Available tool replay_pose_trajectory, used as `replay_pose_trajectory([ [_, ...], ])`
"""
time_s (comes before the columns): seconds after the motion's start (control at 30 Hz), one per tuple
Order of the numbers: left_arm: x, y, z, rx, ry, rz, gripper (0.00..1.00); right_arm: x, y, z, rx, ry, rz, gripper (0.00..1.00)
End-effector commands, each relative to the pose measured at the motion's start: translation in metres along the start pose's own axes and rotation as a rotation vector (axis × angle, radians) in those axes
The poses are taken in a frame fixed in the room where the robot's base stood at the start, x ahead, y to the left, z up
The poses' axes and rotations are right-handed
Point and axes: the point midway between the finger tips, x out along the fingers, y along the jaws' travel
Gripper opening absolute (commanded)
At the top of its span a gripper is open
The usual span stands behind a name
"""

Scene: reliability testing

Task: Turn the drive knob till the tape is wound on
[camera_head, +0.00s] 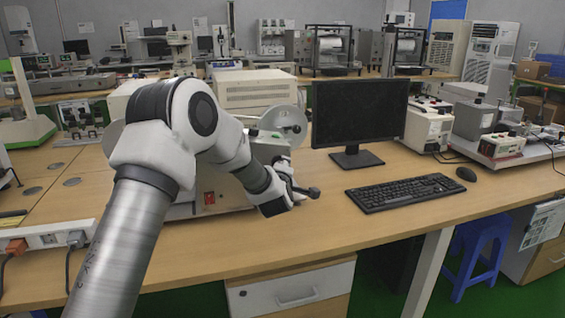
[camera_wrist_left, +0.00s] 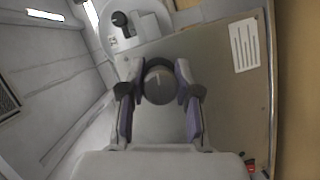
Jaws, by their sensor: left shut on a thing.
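The drive knob (camera_wrist_left: 159,84), dark and round with a pale pointer line, sits on the front panel (camera_wrist_left: 225,100) of the winding machine in the left wrist view. My left gripper (camera_wrist_left: 160,76) has a finger on each side of the knob and is shut on it. In the head view the machine (camera_head: 210,195) is partly behind my left arm, and the left gripper (camera_head: 296,190) is at its right side; the knob is hidden there. A grey reel (camera_head: 284,122) stands on top of the machine. It also shows in the left wrist view (camera_wrist_left: 145,14). I cannot make out the tape. My right gripper is out of view.
A monitor (camera_head: 358,112), a keyboard (camera_head: 405,192) and a mouse (camera_head: 466,174) stand right of the machine on the wooden bench (camera_head: 330,235). A red switch (camera_head: 209,198) is on the machine's front. The bench in front of the gripper is clear.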

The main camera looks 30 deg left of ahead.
Motion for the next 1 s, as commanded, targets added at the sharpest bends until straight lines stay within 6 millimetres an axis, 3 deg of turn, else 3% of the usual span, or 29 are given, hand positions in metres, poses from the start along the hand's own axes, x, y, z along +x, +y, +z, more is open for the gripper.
replay_pose_trajectory([
  [0.47, 0.000, -0.001, 0.001, 0.020, -0.001, -0.009, 0.00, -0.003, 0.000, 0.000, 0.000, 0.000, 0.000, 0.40],
  [0.5, 0.000, -0.001, 0.001, 0.020, -0.001, -0.009, 0.36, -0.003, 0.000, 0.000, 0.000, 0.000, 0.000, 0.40],
  [0.57, 0.000, -0.001, 0.001, 0.020, -0.001, -0.009, 0.57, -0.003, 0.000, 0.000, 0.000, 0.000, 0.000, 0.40],
  [0.87, 0.000, -0.001, 0.000, 0.018, 0.000, -0.008, 0.58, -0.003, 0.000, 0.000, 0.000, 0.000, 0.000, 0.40],
  [1.0, -0.012, 0.000, 0.001, 0.018, -0.001, -0.008, 0.58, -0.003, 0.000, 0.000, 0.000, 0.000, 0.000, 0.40],
])
